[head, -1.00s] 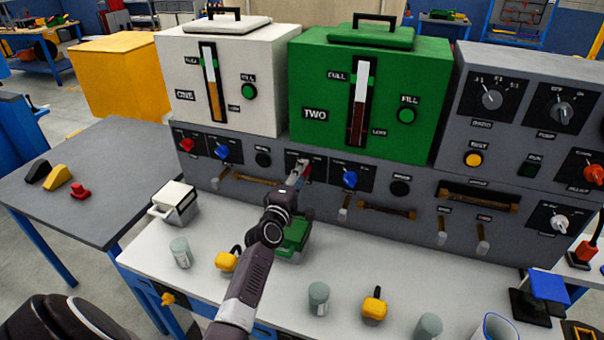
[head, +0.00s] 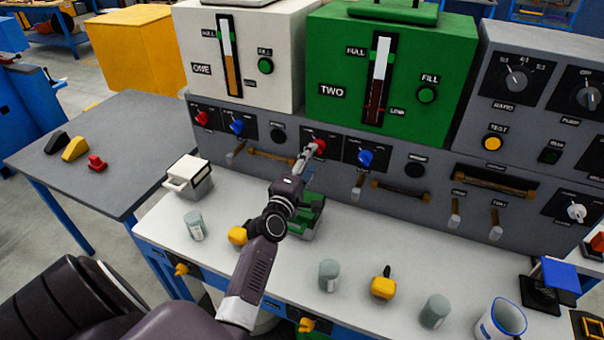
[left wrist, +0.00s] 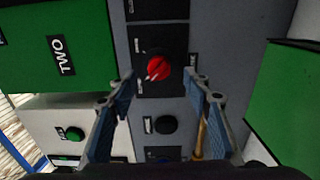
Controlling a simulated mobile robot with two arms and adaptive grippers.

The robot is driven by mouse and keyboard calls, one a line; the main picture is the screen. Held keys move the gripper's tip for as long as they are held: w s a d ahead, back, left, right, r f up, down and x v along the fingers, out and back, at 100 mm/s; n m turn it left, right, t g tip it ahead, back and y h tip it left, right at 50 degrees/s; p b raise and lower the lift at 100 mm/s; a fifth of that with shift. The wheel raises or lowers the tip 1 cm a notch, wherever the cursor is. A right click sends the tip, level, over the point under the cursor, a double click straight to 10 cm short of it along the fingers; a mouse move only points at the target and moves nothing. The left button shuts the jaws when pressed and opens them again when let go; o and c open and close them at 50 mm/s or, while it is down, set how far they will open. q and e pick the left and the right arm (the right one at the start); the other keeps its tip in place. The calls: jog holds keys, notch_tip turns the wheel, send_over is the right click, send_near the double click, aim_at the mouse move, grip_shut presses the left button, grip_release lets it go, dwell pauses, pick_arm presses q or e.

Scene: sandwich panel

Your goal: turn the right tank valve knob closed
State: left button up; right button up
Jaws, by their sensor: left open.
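The right tank is the green box marked TWO (head: 350,85), and it also shows in the left wrist view (left wrist: 75,45). Below it on the grey panel is a red valve knob (head: 320,146) with a blue knob (head: 366,158) to its right. My left gripper (head: 308,155) is in front of the red knob, partly overlapping it. In the left wrist view the red knob (left wrist: 158,67) with a pale pointer mark shows whole, beyond the gap between the open, empty fingers (left wrist: 160,85). I see no contact with it. My right gripper is not in view.
A black round knob (left wrist: 165,124) is beside the red one. The white tank ONE (head: 200,50) has its own red knob (head: 202,118). A green box (head: 308,218) stands on the bench under my left arm. Wooden handles (head: 400,191) project from the panel.

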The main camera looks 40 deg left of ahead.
pick_arm(q)
jog(key=v, duration=0.7)
dwell(0.5)
